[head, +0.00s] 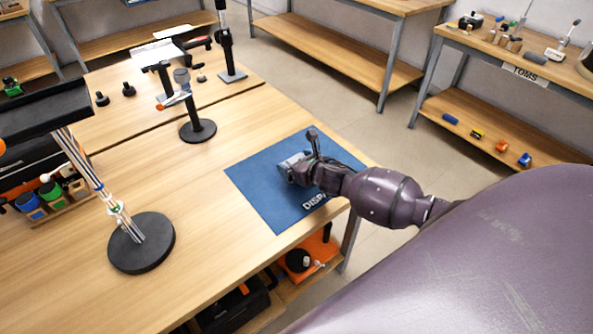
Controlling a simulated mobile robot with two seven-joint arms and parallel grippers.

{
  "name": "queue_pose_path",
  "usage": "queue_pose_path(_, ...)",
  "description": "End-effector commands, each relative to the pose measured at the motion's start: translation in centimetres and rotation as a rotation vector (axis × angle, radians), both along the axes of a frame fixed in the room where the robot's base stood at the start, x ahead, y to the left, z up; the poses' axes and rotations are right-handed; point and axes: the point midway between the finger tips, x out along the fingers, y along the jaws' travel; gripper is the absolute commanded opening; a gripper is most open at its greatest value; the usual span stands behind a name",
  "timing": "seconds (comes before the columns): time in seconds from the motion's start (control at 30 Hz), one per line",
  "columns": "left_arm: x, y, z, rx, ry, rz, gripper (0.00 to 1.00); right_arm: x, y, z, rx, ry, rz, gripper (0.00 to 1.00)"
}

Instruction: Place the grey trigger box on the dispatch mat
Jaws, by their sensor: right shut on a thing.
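The blue dispatch mat (262,198) lies at the right front corner of the wooden table, with white lettering partly hidden by my arm. My right gripper (299,171) is over the mat and shut on the grey trigger box (289,166). The box is small and mostly covered by the gripper. I cannot tell whether the box touches the mat or is held just above it. My left gripper is not in view.
A lamp-like stand with a round black base (141,242) stands left of the mat. A smaller black-based stand (198,130) is behind it. Coloured containers (52,194) sit at the left. The tabletop between stands and mat is clear.

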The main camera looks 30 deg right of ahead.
Motion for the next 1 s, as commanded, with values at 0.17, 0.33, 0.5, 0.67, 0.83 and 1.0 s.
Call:
queue_pose_path(0.17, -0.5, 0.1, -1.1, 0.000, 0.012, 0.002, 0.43, 0.0, 0.0, -2.5, 0.001, 0.001, -0.002, 0.59)
queue_pose_path(0.33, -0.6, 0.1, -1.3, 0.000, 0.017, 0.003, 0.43, 0.0, 0.0, -2.9, 0.001, -0.001, 0.000, 0.59)
queue_pose_path(0.5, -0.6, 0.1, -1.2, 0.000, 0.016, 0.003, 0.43, 0.0, 0.0, -2.9, 0.000, -0.001, 0.000, 0.59)
queue_pose_path(0.67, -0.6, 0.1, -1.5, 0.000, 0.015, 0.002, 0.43, 0.0, 0.0, -3.3, 0.000, 0.000, 0.000, 0.59)
queue_pose_path(0.83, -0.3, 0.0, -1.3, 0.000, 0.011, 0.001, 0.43, 0.0, 0.0, -3.3, 0.000, 0.001, 0.000, 1.00)
queue_pose_path(1.0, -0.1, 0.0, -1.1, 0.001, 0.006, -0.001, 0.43, 0.0, 0.0, -3.2, 0.001, 0.001, 0.000, 1.00)
